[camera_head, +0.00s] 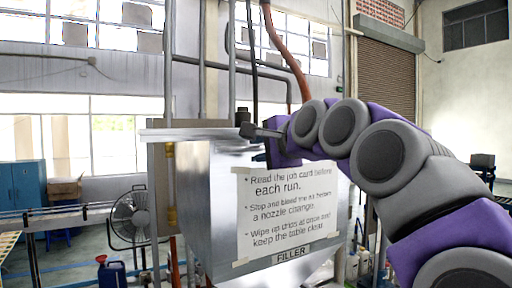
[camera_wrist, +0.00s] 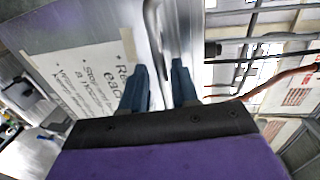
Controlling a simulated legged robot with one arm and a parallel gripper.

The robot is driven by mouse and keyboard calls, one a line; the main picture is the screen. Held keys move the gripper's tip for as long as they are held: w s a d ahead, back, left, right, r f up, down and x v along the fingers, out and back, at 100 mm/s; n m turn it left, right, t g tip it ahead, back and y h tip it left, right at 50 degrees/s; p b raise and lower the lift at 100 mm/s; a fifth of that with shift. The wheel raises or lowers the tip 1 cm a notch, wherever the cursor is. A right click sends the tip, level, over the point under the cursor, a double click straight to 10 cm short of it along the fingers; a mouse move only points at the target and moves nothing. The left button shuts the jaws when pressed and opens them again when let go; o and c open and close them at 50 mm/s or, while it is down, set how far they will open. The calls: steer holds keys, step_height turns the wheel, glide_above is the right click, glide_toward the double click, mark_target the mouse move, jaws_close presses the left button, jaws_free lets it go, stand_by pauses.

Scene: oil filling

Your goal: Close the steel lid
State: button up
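The steel lid (camera_head: 185,135) shows in the head view as a thin, bright, nearly level plate along the top of the steel filler box (camera_head: 208,200). I cannot tell whether it sits fully flush. My gripper (camera_head: 250,132) is at the box's top edge, at the right end of the lid. In the wrist view my gripper (camera_wrist: 160,66) has its two dark fingers apart. A curved silver bar (camera_wrist: 153,25), perhaps the lid's handle or edge, runs into the gap between them. No clear contact with either finger shows.
A paper notice (camera_head: 285,205) is taped to the box front above a FILLER label (camera_head: 291,254). Pipes and an orange hose (camera_head: 290,55) rise behind the box. A fan (camera_head: 130,215) and a blue can (camera_head: 111,274) stand at left.

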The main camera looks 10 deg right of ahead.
steer(key=shift+w+a+f, duration=0.15)
steer(key=shift+w+a, duration=0.15)
steer(key=shift+w, duration=0.35)
steer(key=shift+a, duration=0.85)
steer(key=shift+w+d, duration=0.15)
steer(key=shift+d, duration=0.3)
jaws_close()
steer(key=shift+f, duration=0.1)
